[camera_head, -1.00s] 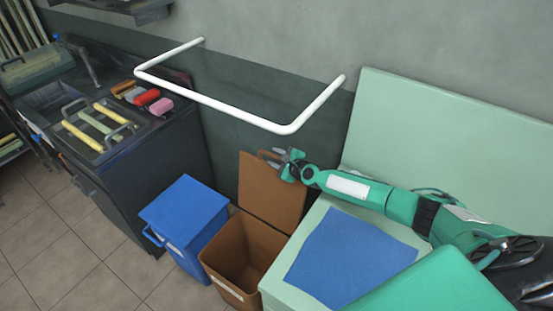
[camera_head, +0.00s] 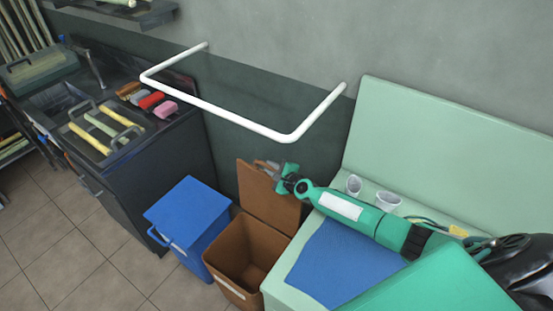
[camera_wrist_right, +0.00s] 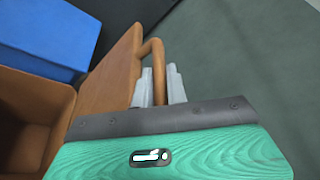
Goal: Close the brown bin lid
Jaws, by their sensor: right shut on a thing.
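The brown bin (camera_head: 245,252) stands on the floor with its inside showing empty. Its brown lid (camera_head: 262,198) is raised, standing up at the back of the bin. My right gripper (camera_head: 270,170) is at the lid's upper edge. In the right wrist view my right gripper (camera_wrist_right: 160,88) has its grey fingers on either side of the lid's brown handle (camera_wrist_right: 154,50), shut on it. The lid (camera_wrist_right: 115,72) and part of the bin (camera_wrist_right: 35,115) also show there. My left gripper is not in view.
A blue bin (camera_head: 187,215) with a closed lid stands close on the left. A pale green bench (camera_head: 290,262) with a blue cloth (camera_head: 345,262) is on the right. A white rail (camera_head: 215,108) juts from the wall above.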

